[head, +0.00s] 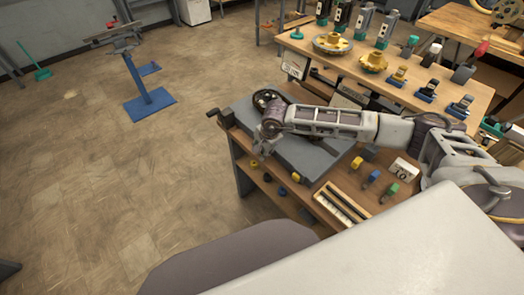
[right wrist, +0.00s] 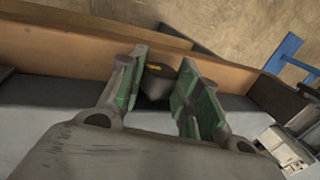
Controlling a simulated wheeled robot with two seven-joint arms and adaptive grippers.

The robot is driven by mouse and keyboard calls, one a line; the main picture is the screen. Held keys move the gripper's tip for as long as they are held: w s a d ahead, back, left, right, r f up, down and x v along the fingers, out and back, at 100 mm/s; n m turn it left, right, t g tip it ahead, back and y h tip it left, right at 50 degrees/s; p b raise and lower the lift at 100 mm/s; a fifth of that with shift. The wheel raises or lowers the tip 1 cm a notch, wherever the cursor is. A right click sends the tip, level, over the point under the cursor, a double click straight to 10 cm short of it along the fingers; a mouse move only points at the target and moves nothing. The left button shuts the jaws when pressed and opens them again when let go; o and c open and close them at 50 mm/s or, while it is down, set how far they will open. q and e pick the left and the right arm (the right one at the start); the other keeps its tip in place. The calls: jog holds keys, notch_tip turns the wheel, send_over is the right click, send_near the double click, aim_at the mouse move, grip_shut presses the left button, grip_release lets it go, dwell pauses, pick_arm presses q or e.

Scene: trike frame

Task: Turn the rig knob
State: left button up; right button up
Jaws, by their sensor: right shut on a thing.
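The rig knob (right wrist: 157,84) is a small dark piece with a yellow mark, seen in the right wrist view. It sits between the two green-padded fingers of my right gripper (right wrist: 160,72), which is shut on it. In the head view my right gripper (head: 259,149) reaches down at the front left side of the grey rig block (head: 306,160) on the bench. The knob is hard to make out there, partly behind the gripper. My left gripper is not in view.
A black handwheel (head: 268,99) stands behind my right wrist, and a dark crank handle (head: 222,116) juts from the bench's left corner. Open floor is at left.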

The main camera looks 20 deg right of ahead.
jog(key=o, duration=1)
jog(key=shift+o, duration=0.2)
jog(key=v, duration=1.2)
jog(key=shift+d, duration=0.1)
